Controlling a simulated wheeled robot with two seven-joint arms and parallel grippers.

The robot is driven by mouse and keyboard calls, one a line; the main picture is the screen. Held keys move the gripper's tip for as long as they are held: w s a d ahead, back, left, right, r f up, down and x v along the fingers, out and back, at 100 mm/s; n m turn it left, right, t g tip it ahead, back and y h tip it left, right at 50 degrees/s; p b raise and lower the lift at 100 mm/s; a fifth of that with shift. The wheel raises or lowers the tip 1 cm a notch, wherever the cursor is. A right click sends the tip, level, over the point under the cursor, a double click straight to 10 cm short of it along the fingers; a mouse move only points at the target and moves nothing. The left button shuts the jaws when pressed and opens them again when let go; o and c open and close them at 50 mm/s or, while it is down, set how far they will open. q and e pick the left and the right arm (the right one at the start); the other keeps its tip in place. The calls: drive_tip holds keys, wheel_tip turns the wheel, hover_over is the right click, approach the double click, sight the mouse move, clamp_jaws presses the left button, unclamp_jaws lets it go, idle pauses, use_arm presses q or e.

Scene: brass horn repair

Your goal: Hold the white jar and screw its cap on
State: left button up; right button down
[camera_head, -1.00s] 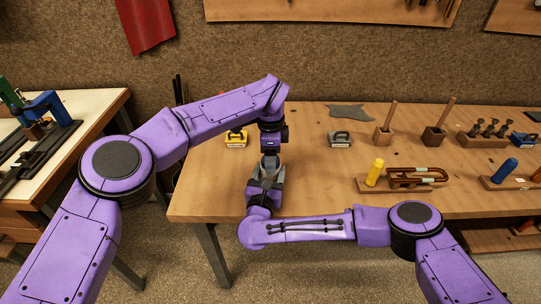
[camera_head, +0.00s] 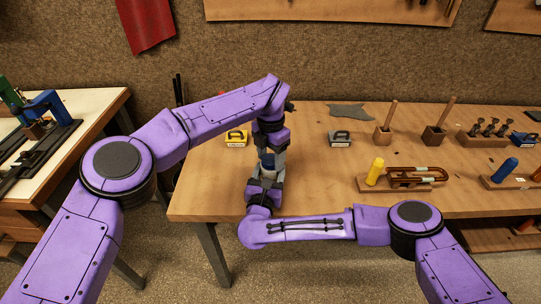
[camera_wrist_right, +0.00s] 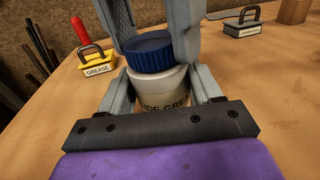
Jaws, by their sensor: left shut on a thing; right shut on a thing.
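The white jar (camera_wrist_right: 160,85) stands upright between the fingers of my right gripper (camera_wrist_right: 157,92), which is shut on it. Dark lettering on its label is partly hidden by the gripper. The ribbed blue cap (camera_wrist_right: 150,52) sits at the jar's mouth, with a white band of jar showing below it; I cannot tell how far it is threaded. My left gripper (camera_wrist_right: 155,28) comes down from above and is shut on the cap, a grey finger at each side. In the head view the cap (camera_head: 267,160) shows only as a small blue patch between the two grippers.
A yellow grease block (camera_head: 236,138) with a handle and a grey one (camera_head: 340,139) stand on the bench (camera_head: 300,185). A yellow bottle (camera_head: 375,172) and a horn slide (camera_head: 415,177) rest on wooden stands at right. The bench between is clear.

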use_arm(q)
drive_tip(key=m, duration=0.7)
drive_tip(key=o, duration=1.1)
drive_tip(key=shift+o, duration=0.2)
drive_tip(key=shift+r, duration=2.25)
drive_tip(key=shift+c, duration=0.2)
